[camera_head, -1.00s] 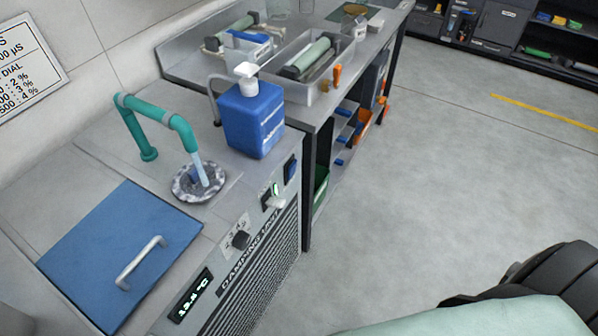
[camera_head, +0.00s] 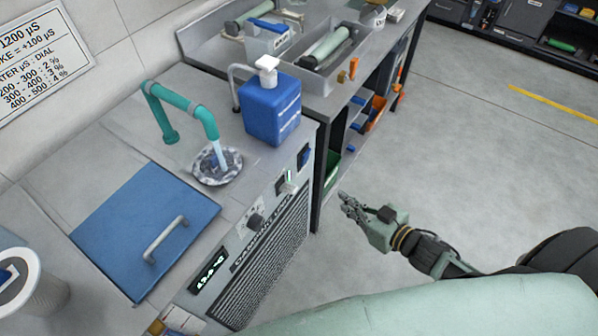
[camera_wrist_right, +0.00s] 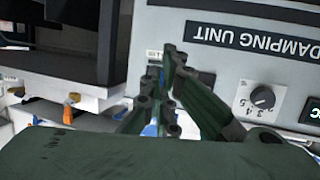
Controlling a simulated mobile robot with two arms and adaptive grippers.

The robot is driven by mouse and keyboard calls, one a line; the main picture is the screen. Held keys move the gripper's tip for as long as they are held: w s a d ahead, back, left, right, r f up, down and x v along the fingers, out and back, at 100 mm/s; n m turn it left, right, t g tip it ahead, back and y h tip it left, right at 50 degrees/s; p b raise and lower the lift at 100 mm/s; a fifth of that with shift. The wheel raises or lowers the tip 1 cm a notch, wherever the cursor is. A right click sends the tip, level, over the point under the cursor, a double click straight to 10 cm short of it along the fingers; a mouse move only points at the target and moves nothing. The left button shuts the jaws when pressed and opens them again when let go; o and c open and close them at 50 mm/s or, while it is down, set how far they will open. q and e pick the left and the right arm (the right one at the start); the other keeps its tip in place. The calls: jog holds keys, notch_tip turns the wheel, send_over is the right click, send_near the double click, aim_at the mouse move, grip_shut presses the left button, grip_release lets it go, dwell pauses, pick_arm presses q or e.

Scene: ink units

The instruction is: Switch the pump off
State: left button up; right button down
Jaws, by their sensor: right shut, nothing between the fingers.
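The damping unit's front panel (camera_head: 259,247) has a pale lever switch (camera_head: 287,188) beside a lit green light, and a dark blue switch (camera_head: 304,156) further right. I cannot tell by label which one is the pump's. Water runs from the teal spout (camera_head: 187,113) into the round drain (camera_head: 216,165). My right gripper (camera_head: 347,204) is shut and empty, in the air to the right of the panel and apart from it. In the right wrist view, the closed fingers (camera_wrist_right: 168,60) hide part of the panel, and the dial (camera_wrist_right: 263,97) shows. My left gripper is not in view.
A blue pump bottle (camera_head: 272,108) stands on the top near the panel's upper edge. A blue lid with a handle (camera_head: 145,230) is at the left. A bench with trays (camera_head: 312,75) adjoins behind. Floor on the right is clear.

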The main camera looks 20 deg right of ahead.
jog(key=s+a+r+n+y, duration=0.1)
jog(key=a+r+y, duration=0.3)
jog(key=r, duration=0.9)
jog(key=a+n, duration=0.1)
jog(key=a, duration=0.2)
jog(key=shift+r+n+y+p, duration=0.2)
jog(key=shift+n+y+p, duration=0.1)
jog(key=shift+n+p, duration=0.1)
jog(key=p, duration=0.2)
send_over(289, 189)
jog(key=d, duration=0.1)
jog(key=shift+d+f, duration=0.15)
jog(key=shift+f, duration=0.1)
jog(key=f, duration=0.2)
jog(key=s+f, duration=0.1)
jog(key=shift+d+f, duration=0.2)
jog(key=shift+d, duration=0.15)
jog(key=shift+s+d+f, duration=0.1)
jog(key=shift+f, duration=0.2)
